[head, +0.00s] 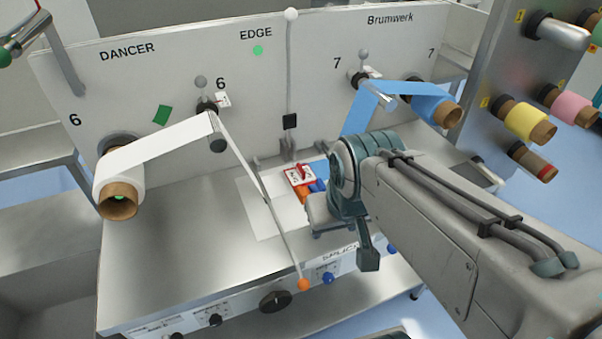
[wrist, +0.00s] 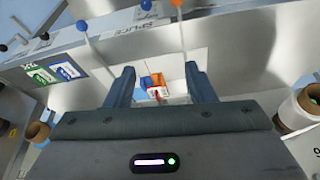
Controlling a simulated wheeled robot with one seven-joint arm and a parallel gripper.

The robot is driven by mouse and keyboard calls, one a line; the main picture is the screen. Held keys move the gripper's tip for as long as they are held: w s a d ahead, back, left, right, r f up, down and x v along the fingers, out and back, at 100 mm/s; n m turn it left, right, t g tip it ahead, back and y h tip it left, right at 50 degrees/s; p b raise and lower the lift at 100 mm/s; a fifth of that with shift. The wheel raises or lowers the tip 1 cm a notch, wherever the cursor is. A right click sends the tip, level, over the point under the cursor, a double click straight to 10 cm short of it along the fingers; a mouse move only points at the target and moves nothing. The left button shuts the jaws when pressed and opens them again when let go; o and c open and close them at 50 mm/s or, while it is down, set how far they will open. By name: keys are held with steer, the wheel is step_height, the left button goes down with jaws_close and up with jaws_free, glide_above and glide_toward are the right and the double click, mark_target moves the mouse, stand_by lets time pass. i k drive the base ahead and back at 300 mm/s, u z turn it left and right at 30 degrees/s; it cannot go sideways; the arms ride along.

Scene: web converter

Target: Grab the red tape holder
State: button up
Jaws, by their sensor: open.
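A small red piece (head: 301,172), seemingly the red tape holder, shows at a white card with dark marks on the metal table. Orange and blue pieces lie close against it. In the wrist view the red piece (wrist: 157,95) is small, partly cut off by my gripper's body, and lies between the fingers with the orange piece (wrist: 157,79) and blue piece (wrist: 146,84) beyond it. My gripper (wrist: 160,76) is open and empty, with space between its fingers and these pieces. In the head view my arm hides part of the blue pieces and most of the gripper.
A thin rod with an orange ball (head: 304,285) slants across the table just left of the pieces. A white roll (head: 120,185) and a blue roll (head: 435,108) stick out from the back panel. The metal table (head: 170,240) is bare at left.

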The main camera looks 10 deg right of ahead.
mark_target(300, 175)
steer(key=u, duration=1.9)
steer(key=k, duration=0.95)
steer(key=z, duration=1.1)
steer(key=i, duration=1)
steer(key=u, duration=0.05)
